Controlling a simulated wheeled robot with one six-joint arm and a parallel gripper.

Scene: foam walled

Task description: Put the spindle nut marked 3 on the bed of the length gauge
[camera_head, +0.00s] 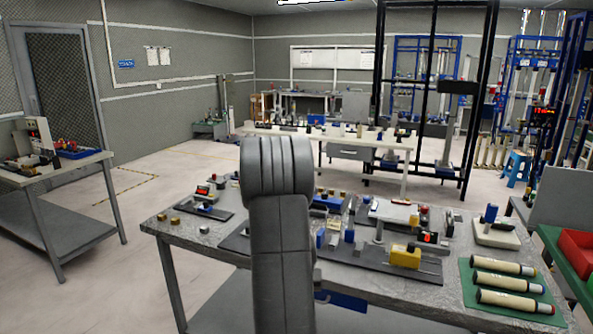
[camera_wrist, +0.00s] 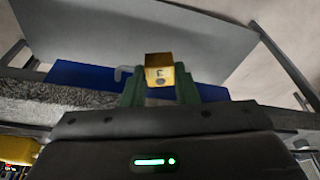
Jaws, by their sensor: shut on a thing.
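In the wrist view my gripper (camera_wrist: 160,85) is shut on a small brass-coloured block, the spindle nut (camera_wrist: 159,70), held between two green fingertips. A dark mark on its face looks like a turned 3, with a dark round spot below it. The nut is clear of any surface that I can make out, by the table's edge. In the head view my arm hides the gripper and nut. A device with a red display on a dark base (camera_head: 205,208) stands at the table's left.
The worktable (camera_head: 185,240) is crowded right of my arm. Two loose brass pieces (camera_head: 168,218) lie at its left. Several cream cylinders lie on a green mat (camera_head: 475,300) at the right. A blue panel (camera_wrist: 85,75) is by the table edge.

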